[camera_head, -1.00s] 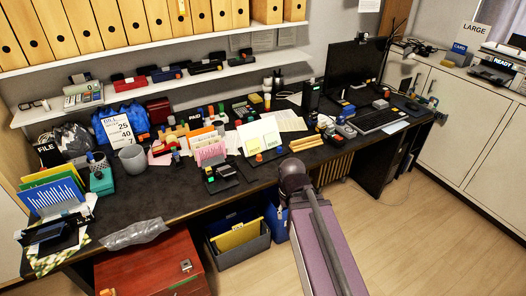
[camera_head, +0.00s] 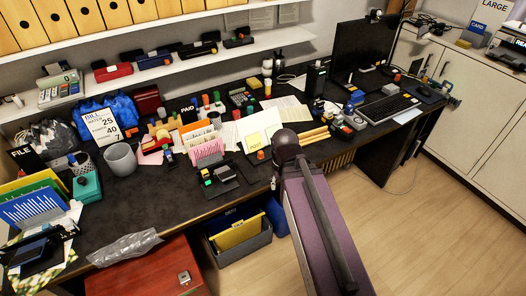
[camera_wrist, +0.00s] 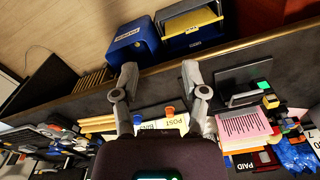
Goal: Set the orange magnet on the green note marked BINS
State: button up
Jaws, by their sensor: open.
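A white board (camera_head: 240,150) stands on the dark desk, bearing a yellow POST note (camera_head: 254,142) and a green BINS note (camera_head: 272,131). In the wrist view the POST note (camera_wrist: 176,122) and BINS note (camera_wrist: 148,126) appear beyond my fingers. An orange magnet (camera_head: 261,154) sits at the board's lower edge, below POST; it also shows in the wrist view (camera_wrist: 169,111).
A pink-striped card rack (camera_head: 207,148) and a dark device (camera_head: 218,178) stand left of the board. Wooden sticks (camera_head: 313,136) lie to its right. Blue and grey bins (camera_head: 240,240) stand below the desk edge.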

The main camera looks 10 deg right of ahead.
jog(key=shift+w+a, duration=0.1)
jog(key=shift+a, duration=0.15)
jog(key=shift+o, duration=1)
jog(key=shift+a, duration=0.1)
jog(key=n, duration=0.4)
send_over(261, 152)
jog(key=shift+a+f+b, duration=0.1)
jog(key=shift+f+b, duration=0.2)
jog(key=shift+f, duration=0.15)
notch_tip(261, 152, down, 8)
jog(key=b, duration=0.8)
jog(key=shift+f+b, duration=0.2)
jog(key=shift+b, duration=0.15)
